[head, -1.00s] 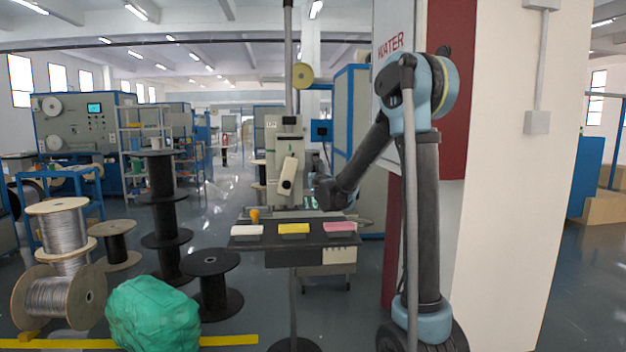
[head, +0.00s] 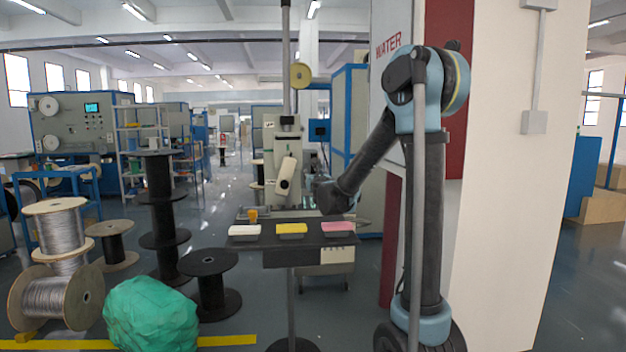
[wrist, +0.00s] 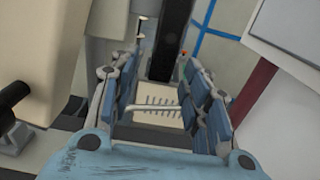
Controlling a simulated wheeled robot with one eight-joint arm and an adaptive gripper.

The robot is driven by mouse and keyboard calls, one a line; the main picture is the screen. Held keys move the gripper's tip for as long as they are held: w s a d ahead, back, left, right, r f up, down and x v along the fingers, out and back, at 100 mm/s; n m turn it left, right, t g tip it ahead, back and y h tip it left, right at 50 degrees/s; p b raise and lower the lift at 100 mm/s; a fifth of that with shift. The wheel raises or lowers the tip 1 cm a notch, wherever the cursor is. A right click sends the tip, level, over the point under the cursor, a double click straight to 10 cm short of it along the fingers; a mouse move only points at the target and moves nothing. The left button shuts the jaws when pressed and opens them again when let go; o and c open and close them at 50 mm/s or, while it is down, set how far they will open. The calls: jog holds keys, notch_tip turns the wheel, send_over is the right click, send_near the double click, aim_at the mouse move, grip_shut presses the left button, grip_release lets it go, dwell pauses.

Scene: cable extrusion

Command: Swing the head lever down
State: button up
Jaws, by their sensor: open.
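The grey-white extruder machine (head: 284,150) stands in the middle of the head view, behind the small black table. A pale cylindrical part (head: 286,176) sticks out tilted from its front. I cannot tell for sure which part is the head lever. In the wrist view my gripper (wrist: 162,85) is open, its blue-grey finger pads apart. A thin light rod (wrist: 152,107) shows between the fingers, with a comb-like row of spikes beside it; I cannot tell whether it touches a finger. A slim rod with a pale tip (wrist: 143,20) stands beyond.
A wall with a WATER sign (head: 388,46) stands close on the right. Cable spools (head: 55,300) and a green wrapped bundle (head: 150,315) fill the left floor.

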jog(key=s+d, duration=0.1)
jog(key=s, duration=0.7)
jog(key=shift+d, duration=0.15)
jog(key=shift+s+f, duration=0.1)
